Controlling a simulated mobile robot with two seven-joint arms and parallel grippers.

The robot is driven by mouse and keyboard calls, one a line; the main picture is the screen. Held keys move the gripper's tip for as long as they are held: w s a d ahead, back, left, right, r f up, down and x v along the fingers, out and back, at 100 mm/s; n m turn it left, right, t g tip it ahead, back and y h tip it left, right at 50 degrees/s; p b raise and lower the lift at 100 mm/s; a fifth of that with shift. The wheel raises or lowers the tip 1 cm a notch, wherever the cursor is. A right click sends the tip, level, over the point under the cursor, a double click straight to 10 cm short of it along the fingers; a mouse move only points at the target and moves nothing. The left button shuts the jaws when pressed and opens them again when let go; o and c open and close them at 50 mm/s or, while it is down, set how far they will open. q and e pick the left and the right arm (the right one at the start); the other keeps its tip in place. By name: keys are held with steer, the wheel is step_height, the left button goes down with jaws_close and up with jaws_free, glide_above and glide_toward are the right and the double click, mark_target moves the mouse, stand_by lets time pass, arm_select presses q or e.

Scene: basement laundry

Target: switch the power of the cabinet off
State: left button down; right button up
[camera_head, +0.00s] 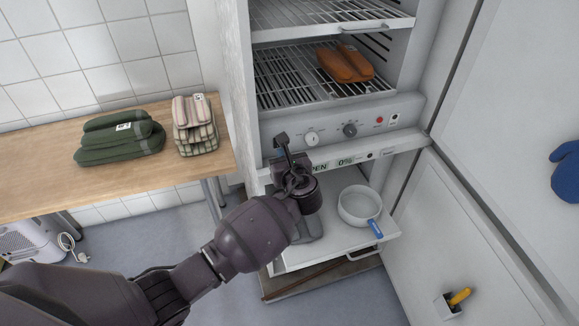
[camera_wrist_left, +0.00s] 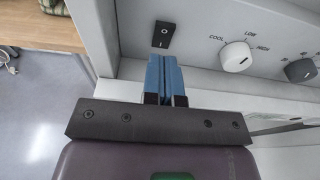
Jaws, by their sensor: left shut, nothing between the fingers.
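The cabinet (camera_head: 330,115) stands open, with a grey control panel across its front. Its power switch is a small black rocker (camera_wrist_left: 163,34) with white marks, at the left end of the panel in the left wrist view. I cannot tell which side of the rocker is pressed in. My left gripper (camera_wrist_left: 165,76) is shut and empty, its blue fingertips just below the rocker and pointing at the panel. Whether they touch it is unclear. In the head view my left gripper (camera_head: 286,151) is at the panel's left end, partly covering that area. My right gripper is not in view.
A white knob (camera_head: 312,138), a dark knob (camera_head: 349,130) and a red button (camera_head: 379,120) sit right of the switch. An orange bundle (camera_head: 345,65) lies on a rack above. A white pot (camera_head: 360,205) stands below. Open doors are at right, a wooden bench (camera_head: 50,185) at left.

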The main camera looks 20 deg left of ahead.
arm_select(q)
steer(key=shift+w+a+r, duration=0.1)
steer(key=shift+w+a, duration=0.5)
steer(key=shift+w, duration=0.3)
steer(key=shift+w+a+r, duration=0.15)
steer(key=shift+w+a, duration=0.1)
steer(key=shift+w, duration=0.15)
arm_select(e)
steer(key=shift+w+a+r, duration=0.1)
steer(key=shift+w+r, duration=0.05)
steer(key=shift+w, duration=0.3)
arm_select(q)
steer(key=shift+r, duration=0.1)
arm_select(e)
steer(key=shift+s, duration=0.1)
